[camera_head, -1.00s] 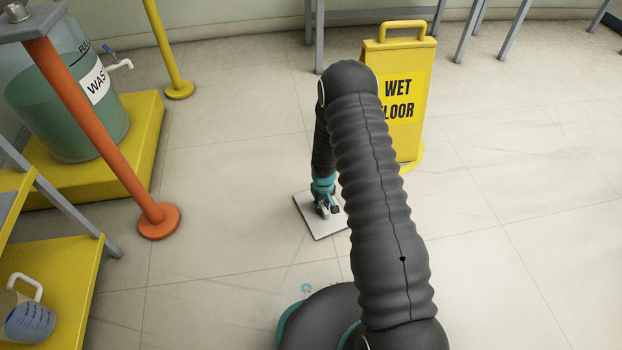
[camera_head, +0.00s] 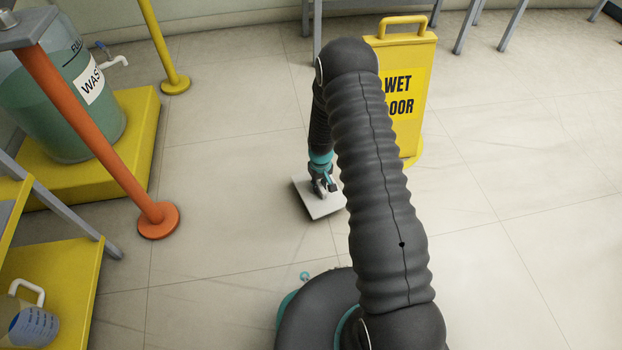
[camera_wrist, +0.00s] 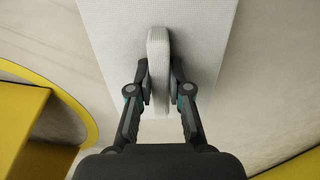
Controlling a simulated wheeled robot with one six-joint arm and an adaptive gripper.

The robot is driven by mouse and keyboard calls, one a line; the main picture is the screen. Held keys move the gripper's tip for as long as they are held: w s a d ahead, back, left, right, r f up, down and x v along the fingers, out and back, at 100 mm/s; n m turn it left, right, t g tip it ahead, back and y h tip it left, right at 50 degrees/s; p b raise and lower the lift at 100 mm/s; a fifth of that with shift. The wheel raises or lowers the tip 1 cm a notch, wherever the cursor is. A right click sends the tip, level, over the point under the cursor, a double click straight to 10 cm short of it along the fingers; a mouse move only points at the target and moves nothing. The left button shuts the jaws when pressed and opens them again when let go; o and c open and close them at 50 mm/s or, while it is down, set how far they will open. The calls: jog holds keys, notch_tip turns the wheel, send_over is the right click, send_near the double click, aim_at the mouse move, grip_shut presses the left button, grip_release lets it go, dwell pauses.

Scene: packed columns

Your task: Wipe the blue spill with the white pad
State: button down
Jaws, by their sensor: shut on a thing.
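The white pad (camera_head: 312,206) is a flat square plate with an upright handle, over the floor beyond my base in the head view. My gripper (camera_head: 326,187) is shut on the handle. In the wrist view the pad (camera_wrist: 205,30) fills the upper middle, and my gripper's fingers (camera_wrist: 159,82) press the pale handle (camera_wrist: 158,50) from both sides. I cannot tell whether the pad touches the floor. No blue spill is clearly visible; my arm and the pad hide part of the floor.
A yellow wet floor sign (camera_head: 408,90) stands behind my arm. At left are an orange post (camera_head: 100,130), a green-filled waste tank (camera_head: 60,110) on a yellow platform (camera_head: 143,130), and a yellow shelf (camera_head: 75,275) with a jug (camera_head: 34,326). Floor at right is clear.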

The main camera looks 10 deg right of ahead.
jog(key=shift+r+p, duration=0.65)
jog(key=shift+r, duration=0.9)
